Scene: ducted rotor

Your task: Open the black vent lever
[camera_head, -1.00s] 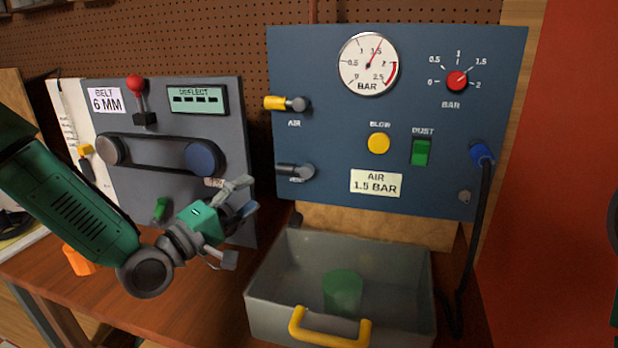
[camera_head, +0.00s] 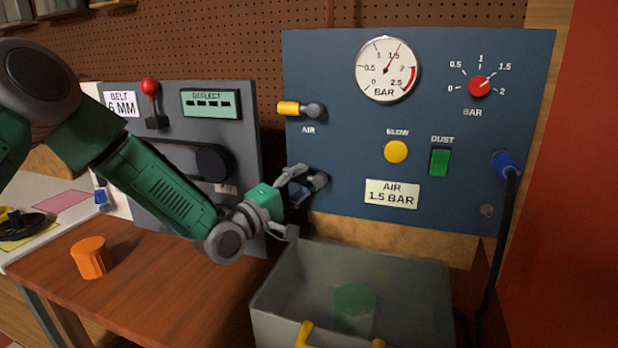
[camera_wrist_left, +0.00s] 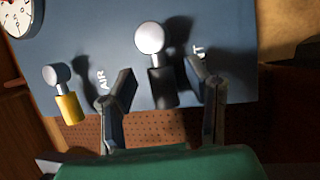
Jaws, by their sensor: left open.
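The black vent lever shows in the left wrist view (camera_wrist_left: 160,88) with a round silver pivot and a black handle. In the head view its grey pivot (camera_head: 319,180) is on the blue panel (camera_head: 350,140), while my gripper hides most of its handle. My left gripper (camera_head: 298,186) is open in front of the lever. In the wrist view its two fingers (camera_wrist_left: 160,80) stand on either side of the black handle, with visible gaps. Whether they touch it is unclear. My right gripper is out of view.
A yellow AIR lever (camera_head: 289,107) sits above the black one. The panel also carries a gauge (camera_head: 388,69), a yellow button (camera_head: 396,152) and a green switch (camera_head: 440,161). A grey bin (camera_head: 410,285) stands below.

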